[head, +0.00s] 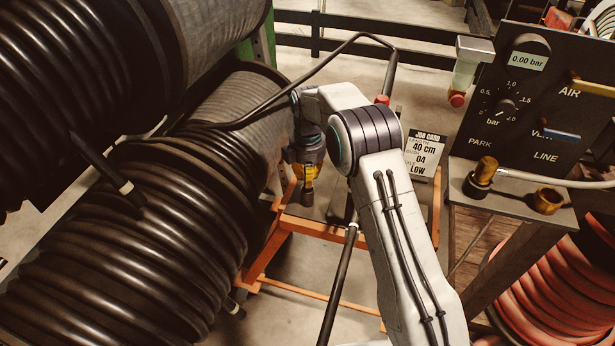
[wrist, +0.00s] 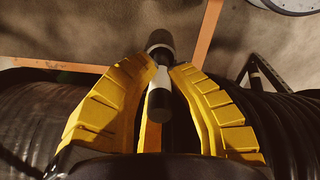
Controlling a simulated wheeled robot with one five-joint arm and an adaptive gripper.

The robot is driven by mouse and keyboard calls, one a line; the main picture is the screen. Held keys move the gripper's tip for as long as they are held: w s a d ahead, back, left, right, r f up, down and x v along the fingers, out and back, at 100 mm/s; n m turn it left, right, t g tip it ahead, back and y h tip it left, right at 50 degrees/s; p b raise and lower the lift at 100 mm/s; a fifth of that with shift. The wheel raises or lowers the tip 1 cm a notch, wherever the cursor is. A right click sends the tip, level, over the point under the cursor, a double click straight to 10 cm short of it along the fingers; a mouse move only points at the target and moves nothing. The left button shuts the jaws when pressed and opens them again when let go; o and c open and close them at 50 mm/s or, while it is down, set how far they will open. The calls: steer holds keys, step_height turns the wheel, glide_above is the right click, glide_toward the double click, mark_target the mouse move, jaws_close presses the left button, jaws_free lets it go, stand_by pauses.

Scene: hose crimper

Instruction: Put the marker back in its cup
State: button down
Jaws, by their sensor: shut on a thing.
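My gripper (head: 306,187) hangs pointing down at the middle of the head view, over the orange-framed stand beside the hose reels. In the wrist view its yellow fingers (wrist: 166,70) are closed on a marker (wrist: 160,76), a short dark cylinder with a pale band and a rounded dark end. The marker lies between the fingertips and sticks out past them. In the head view I cannot make the marker out clearly at the fingers. I cannot identify the marker's cup for certain in either view.
Large black hose reels (head: 150,235) fill the left. An orange frame (head: 312,228) stands below my gripper, with a job card (head: 422,155) to its right. A control panel (head: 535,105) and its shelf with a brass round holder (head: 548,200) stand at the right.

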steer(key=shift+f, duration=0.15)
steer(key=c, duration=1.3)
jaws_free()
